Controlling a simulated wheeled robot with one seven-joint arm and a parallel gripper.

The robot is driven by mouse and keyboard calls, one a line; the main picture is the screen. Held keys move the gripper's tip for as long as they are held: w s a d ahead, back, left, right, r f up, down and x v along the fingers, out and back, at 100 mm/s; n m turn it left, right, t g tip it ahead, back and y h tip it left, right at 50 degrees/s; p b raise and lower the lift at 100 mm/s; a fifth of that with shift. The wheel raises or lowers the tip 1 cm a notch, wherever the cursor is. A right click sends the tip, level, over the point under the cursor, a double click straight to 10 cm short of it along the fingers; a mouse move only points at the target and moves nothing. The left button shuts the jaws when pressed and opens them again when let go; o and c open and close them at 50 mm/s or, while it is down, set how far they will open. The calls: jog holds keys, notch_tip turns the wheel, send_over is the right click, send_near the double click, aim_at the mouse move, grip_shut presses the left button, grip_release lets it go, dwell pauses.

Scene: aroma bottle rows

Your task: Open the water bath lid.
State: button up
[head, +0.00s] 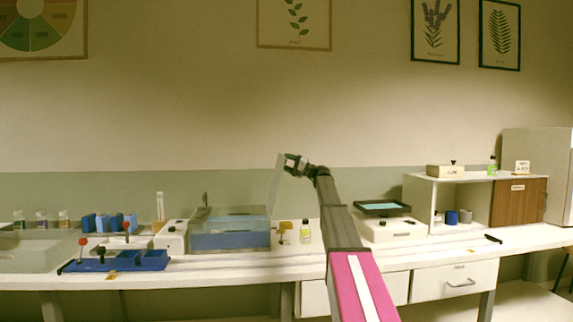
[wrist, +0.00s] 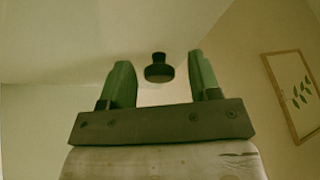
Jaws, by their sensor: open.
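The water bath (head: 230,238) is a clear-walled tank with blue inside, left of centre on the bench. Its translucent lid (head: 276,190) stands steeply raised at the tank's right side, nearly upright and leaning a little right. My gripper (head: 291,160) is at the upper end of the lid, on its right. In the wrist view my gripper (wrist: 161,78) is open, with two green fingers apart. A dark round knob (wrist: 159,72) shows between and beyond the fingertips, on a pale surface that looks like the lid. I cannot tell whether a finger touches the knob.
Left of the bath stand a white device (head: 172,238), blue racks and a blue tray (head: 120,262) with red-topped levers. A small bottle (head: 305,232) stands right of the bath. A white balance-like device (head: 392,230) and a shelf (head: 455,178) are farther right. The air above the bath is clear.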

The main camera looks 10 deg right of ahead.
jog(key=v, duration=1)
jog(key=shift+d, duration=0.15)
jog(key=shift+f, duration=0.1)
jog(key=shift+s, duration=0.15)
